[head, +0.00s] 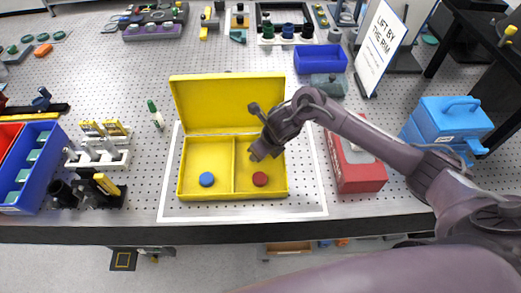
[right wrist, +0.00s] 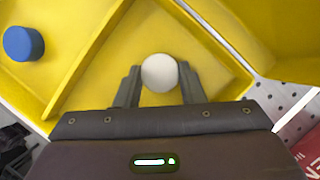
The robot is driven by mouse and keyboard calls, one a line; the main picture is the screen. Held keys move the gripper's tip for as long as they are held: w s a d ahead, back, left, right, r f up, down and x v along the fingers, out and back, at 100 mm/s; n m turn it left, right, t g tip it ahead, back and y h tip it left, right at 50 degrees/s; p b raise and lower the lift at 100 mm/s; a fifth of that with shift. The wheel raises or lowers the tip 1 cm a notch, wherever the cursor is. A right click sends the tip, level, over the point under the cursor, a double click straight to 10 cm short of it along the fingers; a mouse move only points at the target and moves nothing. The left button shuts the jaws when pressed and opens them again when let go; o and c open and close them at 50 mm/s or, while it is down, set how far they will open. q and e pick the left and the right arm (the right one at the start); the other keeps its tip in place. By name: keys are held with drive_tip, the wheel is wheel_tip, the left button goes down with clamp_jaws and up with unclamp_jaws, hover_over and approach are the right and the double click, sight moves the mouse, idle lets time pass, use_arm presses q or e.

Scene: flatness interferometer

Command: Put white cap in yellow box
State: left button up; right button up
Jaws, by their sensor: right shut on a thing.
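The yellow box (head: 182,180) stands with its lid raised, its tray split into two compartments by a divider. A blue cap (head: 207,179) lies in the left compartment and a red cap (head: 260,179) in the right one. My right gripper (head: 257,152) is over the right compartment. In the right wrist view, its fingers (right wrist: 160,80) are shut on the round white cap (right wrist: 160,72), with yellow box floor behind it. I cannot tell the cap's height above the floor. In the head view my gripper hides the white cap. My left gripper is not in view.
A red box (head: 358,178) stands right of the yellow box, below my right forearm. A light blue case (head: 448,122) is farther right, a blue bin (head: 320,58) behind. A white rack (head: 100,150) stands to the left. The raised yellow lid (head: 225,100) stands behind the gripper.

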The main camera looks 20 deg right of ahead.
drive_tip(key=o, duration=0.9)
drive_tip(key=shift+o, duration=0.2)
drive_tip(key=shift+r, duration=0.3)
drive_tip(key=v, duration=1.1)
drive_tip(key=shift+s+r, duration=0.2)
drive_tip(key=shift+r, duration=0.15)
drive_tip(key=shift+d, duration=0.1)
